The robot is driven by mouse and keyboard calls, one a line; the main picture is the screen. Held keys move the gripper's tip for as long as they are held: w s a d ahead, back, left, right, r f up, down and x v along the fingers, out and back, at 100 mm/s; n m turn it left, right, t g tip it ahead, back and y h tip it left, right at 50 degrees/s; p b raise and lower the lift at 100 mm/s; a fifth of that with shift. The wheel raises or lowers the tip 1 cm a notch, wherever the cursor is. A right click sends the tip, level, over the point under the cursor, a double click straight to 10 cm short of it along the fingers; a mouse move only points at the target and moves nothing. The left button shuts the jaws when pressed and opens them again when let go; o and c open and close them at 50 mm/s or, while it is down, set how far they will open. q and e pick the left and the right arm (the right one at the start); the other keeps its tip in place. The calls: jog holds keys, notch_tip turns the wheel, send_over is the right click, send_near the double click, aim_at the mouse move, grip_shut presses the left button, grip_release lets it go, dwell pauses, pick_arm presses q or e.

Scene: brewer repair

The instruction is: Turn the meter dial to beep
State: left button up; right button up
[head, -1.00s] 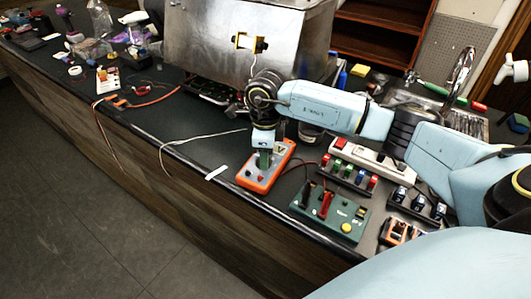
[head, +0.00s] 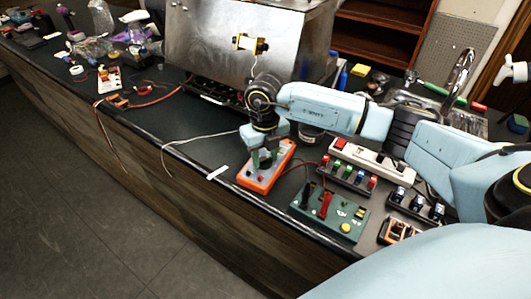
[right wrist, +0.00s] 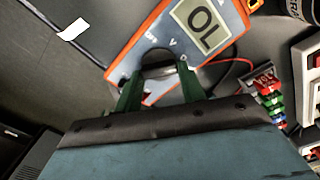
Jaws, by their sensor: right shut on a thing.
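The orange meter (head: 257,183) with a blue-grey face lies on the dark counter near its front edge. In the right wrist view the meter (right wrist: 127,59) shows a display (right wrist: 205,25) reading "OL", rotated in the picture. My right gripper (head: 264,161) reaches down onto the meter's face. In the right wrist view its green fingers (right wrist: 158,74) are shut on the dark round dial (right wrist: 158,68), one finger on each side. Part of the dial and its marks are hidden by the fingers. My left gripper is not in view.
A green board (head: 333,214) with red and black plugs stands right of the meter, joined by a red lead. Behind it are a rack of coloured parts (head: 348,174) and a white power strip (head: 375,158). The counter left of the meter is mostly clear.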

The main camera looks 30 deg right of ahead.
aim_at(263, 159)
jog(key=m+p, duration=0.1)
jog(key=m, duration=0.3)
jog(key=shift+a+r, duration=0.1)
jog(key=shift+w+a+m+p, duration=0.1)
jog(key=shift+m+p, duration=0.45)
jog(key=shift+m, duration=1.55)
jog(key=o, duration=1)
notch_tip(263, 159, up, 13)
jog(key=shift+r+b, duration=0.15)
jog(key=shift+b, duration=0.25)
